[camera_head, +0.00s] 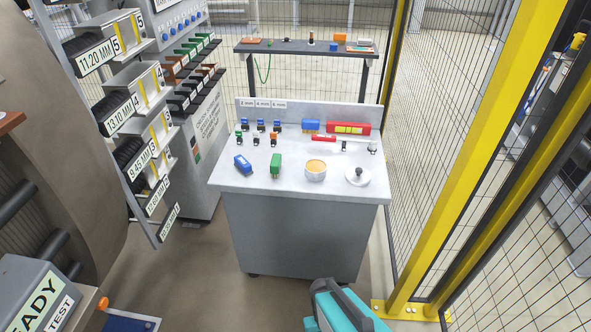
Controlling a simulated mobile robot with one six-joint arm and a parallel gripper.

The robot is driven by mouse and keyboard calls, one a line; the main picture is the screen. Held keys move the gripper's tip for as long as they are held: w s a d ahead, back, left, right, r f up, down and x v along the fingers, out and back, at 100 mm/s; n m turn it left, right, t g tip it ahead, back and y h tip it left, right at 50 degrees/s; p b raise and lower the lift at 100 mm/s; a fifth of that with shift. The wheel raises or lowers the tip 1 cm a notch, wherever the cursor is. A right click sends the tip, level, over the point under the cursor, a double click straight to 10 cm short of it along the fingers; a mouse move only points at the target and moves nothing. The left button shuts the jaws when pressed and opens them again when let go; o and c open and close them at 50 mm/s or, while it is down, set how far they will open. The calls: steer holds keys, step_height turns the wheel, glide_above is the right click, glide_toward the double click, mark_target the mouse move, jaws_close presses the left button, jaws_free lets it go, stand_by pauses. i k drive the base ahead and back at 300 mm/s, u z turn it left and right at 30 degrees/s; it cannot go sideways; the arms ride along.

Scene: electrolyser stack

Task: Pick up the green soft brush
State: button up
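A green block-shaped item (275,161), which looks like the green soft brush, lies near the front of the light grey top of a cart (218,181). A small tan part shows at its near end, too small to make out well. It stands apart from the blue brush-like item (243,163) on its left and the white round tub with an orange top (315,171) on its right. Nothing covers it. My gripper's fingers do not show in this view.
A white dish with a dark knob (357,176) sits at the right front of the cart. Small coloured items, a blue box (311,125) and a red-and-yellow box (348,128) stand behind. Yellow-framed fencing (443,160) is right; labelled racks (130,82) are left. Floor before the cart is partly clear.

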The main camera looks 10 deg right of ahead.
mark_target(276, 163)
steer(key=z, duration=0.05)
steer(key=k, duration=0.45)
steer(key=u, duration=0.3)
steer(key=i, duration=0.9)
steer(key=u, duration=0.75)
